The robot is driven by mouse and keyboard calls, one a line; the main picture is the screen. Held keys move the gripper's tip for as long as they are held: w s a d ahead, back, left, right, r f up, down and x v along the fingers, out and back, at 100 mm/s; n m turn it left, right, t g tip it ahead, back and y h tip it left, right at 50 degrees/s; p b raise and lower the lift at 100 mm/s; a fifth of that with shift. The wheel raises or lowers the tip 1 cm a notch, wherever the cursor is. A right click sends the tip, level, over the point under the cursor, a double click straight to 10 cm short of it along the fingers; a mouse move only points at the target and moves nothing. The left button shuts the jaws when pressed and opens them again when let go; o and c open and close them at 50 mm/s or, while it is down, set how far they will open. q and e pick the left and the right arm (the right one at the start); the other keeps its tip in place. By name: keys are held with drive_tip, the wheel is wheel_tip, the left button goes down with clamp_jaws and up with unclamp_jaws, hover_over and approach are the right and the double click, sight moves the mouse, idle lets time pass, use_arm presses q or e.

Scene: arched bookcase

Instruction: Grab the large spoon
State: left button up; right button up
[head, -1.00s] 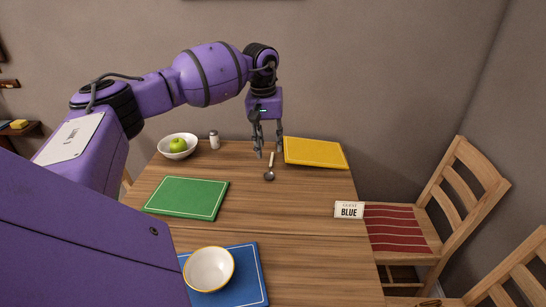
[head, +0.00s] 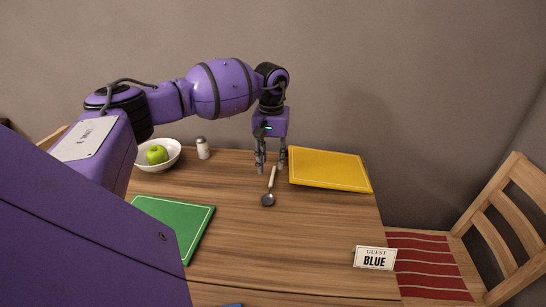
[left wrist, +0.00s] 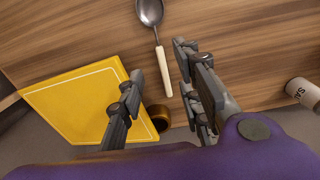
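The spoon (head: 268,199) lies on the wooden table, with a dark metal bowl and a pale handle. Its bowl points toward the near side. In the left wrist view the spoon's pale handle (left wrist: 163,72) appears between the two spread fingers. My left gripper (head: 271,166) points down at the handle end, open and empty. It also shows in the left wrist view (left wrist: 158,76). I cannot tell its exact height above the table. My right gripper is not in view.
A yellow mat (head: 330,170) lies right of the spoon, a green mat (head: 178,222) to the left. A white bowl (head: 167,162) with a green apple (head: 157,154) and a salt shaker (head: 203,148) stand at left. A "BLUE" card (head: 374,258) is near the right edge.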

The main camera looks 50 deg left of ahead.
sight(271, 182)
use_arm(q)
drive_tip(key=shift+s+d+f, duration=0.15)
drive_tip(key=shift+f, duration=0.75)
drive_tip(key=f, duration=0.5)
drive_tip(key=shift+w+a+f, duration=0.2)
drive_tip(key=shift+a+f, duration=0.05)
drive_tip(key=shift+a, duration=0.05)
clamp_jaws()
